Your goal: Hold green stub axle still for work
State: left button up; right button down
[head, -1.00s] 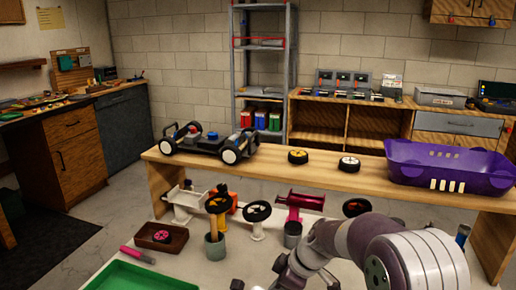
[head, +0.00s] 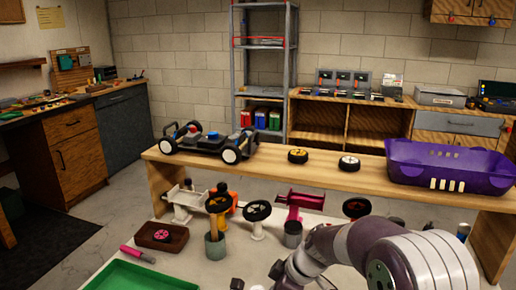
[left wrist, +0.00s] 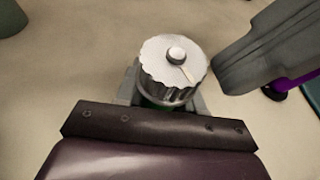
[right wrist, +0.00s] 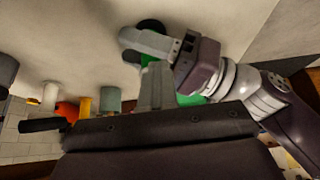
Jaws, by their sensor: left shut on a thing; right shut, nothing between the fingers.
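My left gripper (left wrist: 164,100) is shut on the green stub axle (left wrist: 160,104), of which only a sliver shows below a ridged silver cap. The silver cap (left wrist: 158,58) faces the left wrist camera, with a small round tip and a short pale bar on it. In the right wrist view my left gripper (right wrist: 152,42) shows with a dark round end and some green beside it. My right gripper (right wrist: 156,88) is shut and empty, close to the left one. A grey finger (left wrist: 262,50) of it shows beside the cap, apart from it.
The green tray (head: 140,277) is at the table's front left. Behind it are a brown tray (head: 160,237) with a wheel, a grey cup (head: 214,246) and several stands. A bench (head: 270,163) beyond carries the car chassis (head: 205,143), two wheels and a purple body shell (head: 445,165).

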notch_tip(320, 180, up, 6)
jog(key=shift+s+d, duration=0.2)
jog(key=shift+d, duration=0.1)
dwell(0.4)
jog(key=w+f, duration=0.3)
jog(key=f, duration=0.3)
jog(key=shift+d, duration=0.25)
jog(key=shift+a, duration=0.1)
dwell(0.7)
